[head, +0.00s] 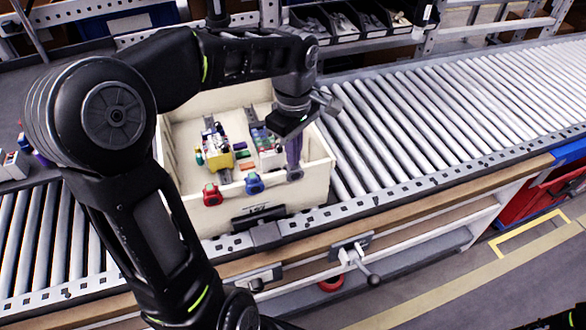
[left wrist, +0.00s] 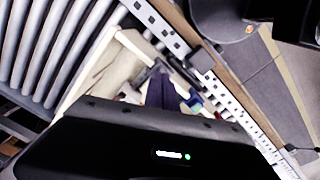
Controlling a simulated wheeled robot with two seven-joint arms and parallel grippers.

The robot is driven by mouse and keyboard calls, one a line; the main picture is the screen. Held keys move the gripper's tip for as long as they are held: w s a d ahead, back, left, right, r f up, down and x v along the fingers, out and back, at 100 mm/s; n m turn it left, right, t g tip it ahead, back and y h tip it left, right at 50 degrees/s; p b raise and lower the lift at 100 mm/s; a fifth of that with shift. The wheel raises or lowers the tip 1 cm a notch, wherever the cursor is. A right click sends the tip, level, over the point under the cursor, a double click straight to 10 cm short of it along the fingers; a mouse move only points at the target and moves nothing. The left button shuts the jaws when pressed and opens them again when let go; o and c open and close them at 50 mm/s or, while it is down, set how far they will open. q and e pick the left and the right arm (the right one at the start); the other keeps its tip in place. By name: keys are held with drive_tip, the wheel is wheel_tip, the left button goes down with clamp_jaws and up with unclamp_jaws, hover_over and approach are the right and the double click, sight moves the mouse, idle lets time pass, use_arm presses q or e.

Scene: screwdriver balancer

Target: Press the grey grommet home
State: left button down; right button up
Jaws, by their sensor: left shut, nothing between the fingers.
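A cream crate (head: 320,182) stands on the roller conveyor. Along its front wall sit a red grommet (head: 212,195), a blue grommet (head: 254,184) and a grey grommet (head: 295,175) at the right end. My left gripper (head: 294,164) points down from above with its purple fingers shut and empty. Its tips are right at the grey grommet; I cannot tell whether they touch it. In the left wrist view the purple fingers (left wrist: 160,92) show over the crate edge, and the grey grommet cannot be made out there. My right gripper is out of view.
Inside the crate are a yellow block (head: 217,158) and several small coloured parts on rails. My left arm crosses over the crate's left side. The conveyor rollers (head: 430,115) to the right are clear. A clamp handle (head: 355,262) sticks out below the front rail.

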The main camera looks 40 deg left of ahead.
use_arm(q)
drive_tip(key=shift+f, duration=0.1)
idle(0.3)
drive_tip(key=shift+r+p, duration=1.9)
drive_tip(key=shift+r, duration=0.6)
